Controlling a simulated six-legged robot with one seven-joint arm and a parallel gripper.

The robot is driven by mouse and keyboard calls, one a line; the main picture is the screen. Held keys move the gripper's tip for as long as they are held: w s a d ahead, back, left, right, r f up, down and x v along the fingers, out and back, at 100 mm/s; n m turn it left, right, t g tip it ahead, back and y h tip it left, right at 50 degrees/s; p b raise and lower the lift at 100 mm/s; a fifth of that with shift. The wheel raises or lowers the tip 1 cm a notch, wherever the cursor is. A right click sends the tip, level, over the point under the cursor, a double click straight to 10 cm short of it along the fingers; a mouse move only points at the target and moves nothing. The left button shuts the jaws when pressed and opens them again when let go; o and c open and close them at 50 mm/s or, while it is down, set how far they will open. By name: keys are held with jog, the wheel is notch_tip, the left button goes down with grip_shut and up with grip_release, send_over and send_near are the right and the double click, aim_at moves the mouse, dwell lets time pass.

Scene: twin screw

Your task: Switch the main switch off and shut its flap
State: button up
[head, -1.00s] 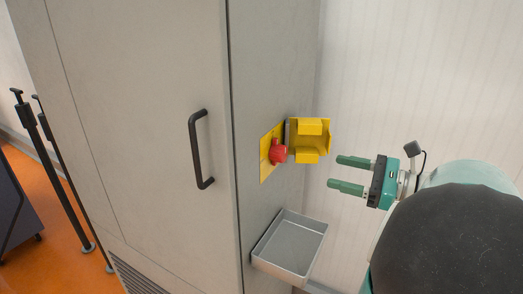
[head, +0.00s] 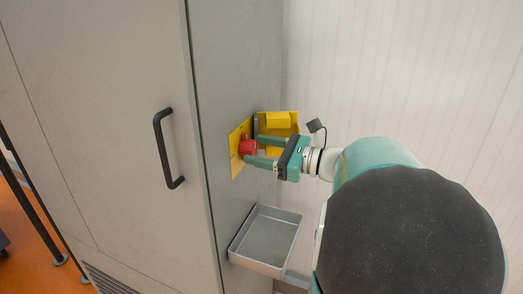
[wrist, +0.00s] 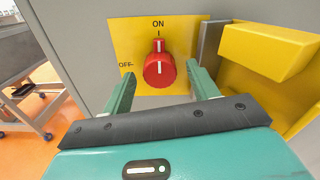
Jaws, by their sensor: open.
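The main switch is a red knob (head: 247,147) on a yellow plate (head: 236,165) on the cabinet's side. In the wrist view the red knob (wrist: 159,70) has its white mark upright, pointing at ON; OFF is printed to the left. The yellow flap (head: 279,120) stands open to the right of the plate; in the wrist view the flap (wrist: 265,52) fills the right side. My gripper (head: 257,153) is open, its green fingers reaching toward the knob. In the wrist view my gripper's fingers (wrist: 163,88) stand on either side of the knob's lower part; contact cannot be told.
A grey tray (head: 240,252) sticks out from the cabinet side below the switch. The cabinet door has a black handle (head: 168,148). A pale ribbed wall (head: 400,80) stands behind. A trolley (wrist: 30,85) is at the left of the wrist view.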

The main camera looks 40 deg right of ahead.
jog(key=shift+w+a, duration=0.1)
jog(key=shift+w, duration=0.05)
jog(key=c, duration=1)
